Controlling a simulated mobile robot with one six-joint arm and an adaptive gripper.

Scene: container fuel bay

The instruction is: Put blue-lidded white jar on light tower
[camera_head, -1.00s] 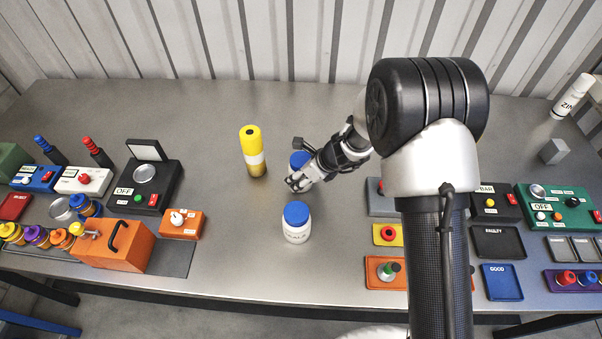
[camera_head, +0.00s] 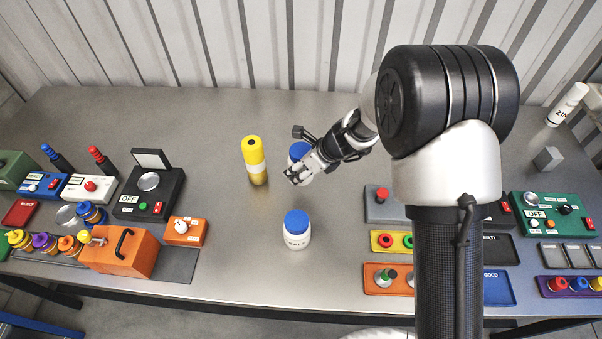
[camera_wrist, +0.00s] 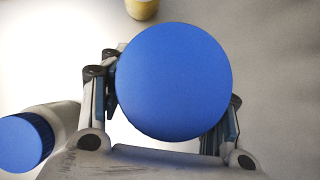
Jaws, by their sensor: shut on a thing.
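My gripper (camera_head: 299,172) is shut on a blue-lidded white jar (camera_head: 299,150) near the middle of the table. In the wrist view, its blue lid (camera_wrist: 174,82) fills the space between the fingers and hides the jar's body. A second blue-lidded white jar (camera_head: 297,238) with dark lettering stands upright in front of the gripper; its lid (camera_wrist: 20,142) also shows at the left of the wrist view. A black box (camera_head: 150,193) at the left, with a raised panel, a round silver plate and an OFF display, looks like the light tower, but I cannot read its name.
A yellow cylinder (camera_head: 254,161) stands upright just left of the held jar. An orange case (camera_head: 120,252) and an orange dial box (camera_head: 186,230) sit at the front left. Trays and a green panel (camera_head: 553,216) lie at the right. The back table is mostly clear.

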